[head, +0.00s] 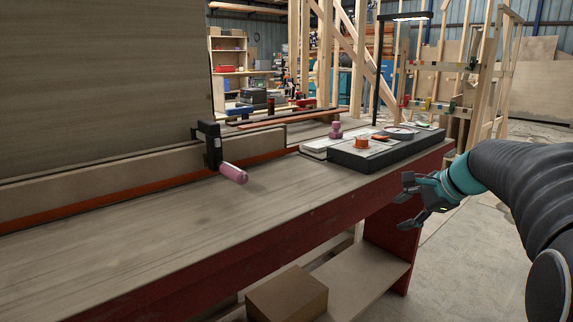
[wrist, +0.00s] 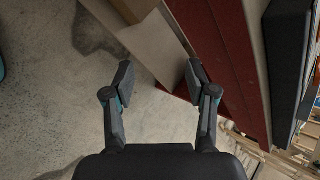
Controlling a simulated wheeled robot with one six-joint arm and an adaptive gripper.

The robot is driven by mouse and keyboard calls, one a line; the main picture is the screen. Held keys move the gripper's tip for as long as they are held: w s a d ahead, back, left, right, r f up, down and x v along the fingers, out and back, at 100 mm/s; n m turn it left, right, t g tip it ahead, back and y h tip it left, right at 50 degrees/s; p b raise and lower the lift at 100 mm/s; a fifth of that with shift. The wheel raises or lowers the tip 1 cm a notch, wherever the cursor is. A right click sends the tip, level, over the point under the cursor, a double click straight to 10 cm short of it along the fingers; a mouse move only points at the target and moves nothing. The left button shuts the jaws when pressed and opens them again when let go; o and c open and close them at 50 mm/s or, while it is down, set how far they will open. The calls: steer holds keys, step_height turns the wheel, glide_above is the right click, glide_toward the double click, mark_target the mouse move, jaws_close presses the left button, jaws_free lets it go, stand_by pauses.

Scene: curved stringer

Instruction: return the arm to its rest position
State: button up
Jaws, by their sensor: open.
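My gripper (head: 407,203) is at the right in the head view, just off the right end of the workbench (head: 330,215), with teal and dark fingers pointing left. In the wrist view my gripper (wrist: 160,85) has its two fingers spread apart, with nothing between them. Below it in that view are the concrete floor (wrist: 60,115) and the bench's red side (wrist: 220,50). My dark ribbed arm reaches in from the right edge of the head view.
A black-edged tray (head: 375,160) sits on the bench's right end, near my gripper. A clamp with a pink handle (head: 233,173) grips a board along the bench. A cardboard box (head: 287,295) is low in front. Open floor lies right of the bench.

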steer(key=s+a+f+n+h, duration=0.1)
steer(key=s+a+f+n, duration=0.2)
steer(key=s, duration=0.6)
steer(key=s+a+f+n+g+h, duration=0.1)
steer(key=s+a+f+n+h, duration=0.1)
steer(key=s+n, duration=0.6)
steer(key=s+a+f+n+h, duration=0.1)
steer(key=s+a+f+n, duration=0.4)
steer(key=s, duration=0.6)
steer(key=shift+s+a+n+g+h, duration=0.3)
steer(key=shift+s+a+n+h, duration=0.1)
steer(key=shift+a, duration=0.25)
